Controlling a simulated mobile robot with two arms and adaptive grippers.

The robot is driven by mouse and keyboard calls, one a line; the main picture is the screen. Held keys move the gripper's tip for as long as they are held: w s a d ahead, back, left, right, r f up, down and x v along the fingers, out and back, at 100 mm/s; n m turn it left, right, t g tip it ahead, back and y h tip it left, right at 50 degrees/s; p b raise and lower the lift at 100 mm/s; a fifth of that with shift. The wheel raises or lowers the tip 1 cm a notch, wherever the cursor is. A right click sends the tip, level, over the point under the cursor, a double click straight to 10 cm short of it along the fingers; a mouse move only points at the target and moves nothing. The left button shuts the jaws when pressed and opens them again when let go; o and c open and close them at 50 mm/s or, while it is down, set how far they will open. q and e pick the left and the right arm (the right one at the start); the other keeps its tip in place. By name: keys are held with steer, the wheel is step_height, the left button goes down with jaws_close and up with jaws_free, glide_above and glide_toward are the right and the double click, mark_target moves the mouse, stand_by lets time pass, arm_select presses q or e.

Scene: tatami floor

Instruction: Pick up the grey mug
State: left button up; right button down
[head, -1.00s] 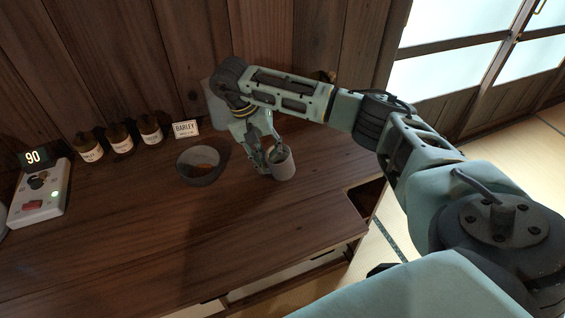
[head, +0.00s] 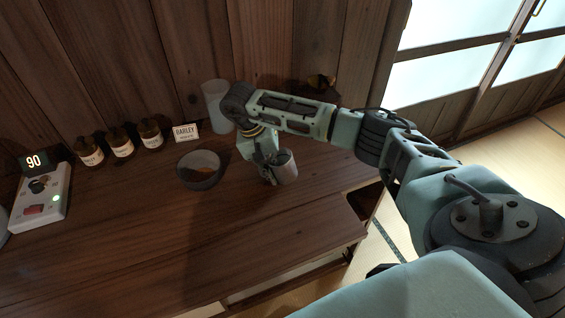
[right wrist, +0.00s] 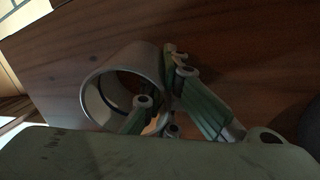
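The grey mug (head: 286,168) stands on the dark wooden counter (head: 170,245), right of the bowl. In the right wrist view the mug (right wrist: 97,92) shows its round open mouth. My right gripper (head: 268,170) is at the mug's left side. In the right wrist view the right gripper (right wrist: 163,95) has one finger inside the mouth and the other outside, closed on the mug's wall. Whether the mug's base is clear of the counter I cannot tell. My left gripper is not in view.
A dark bowl (head: 199,177) with brown contents sits left of the mug. Behind stand a pale cylinder (head: 215,105), a barley sign (head: 186,132) and several labelled jars (head: 121,143). A control box (head: 42,195) is at far left. The counter's front is clear.

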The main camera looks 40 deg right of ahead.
steer(key=shift+w+r, duration=0.1)
steer(key=shift+r, duration=0.1)
stand_by(0.6)
steer(key=shift+r+b, duration=0.4)
steer(key=shift+r, duration=0.75)
steer(key=s+d+r+b, duration=0.2)
steer(key=s+d+r, duration=0.5)
steer(key=d+r, duration=0.1)
steer(key=shift+s+d+r, duration=0.15)
steer(key=shift+s+d, duration=0.15)
steer(key=shift+d, duration=0.05)
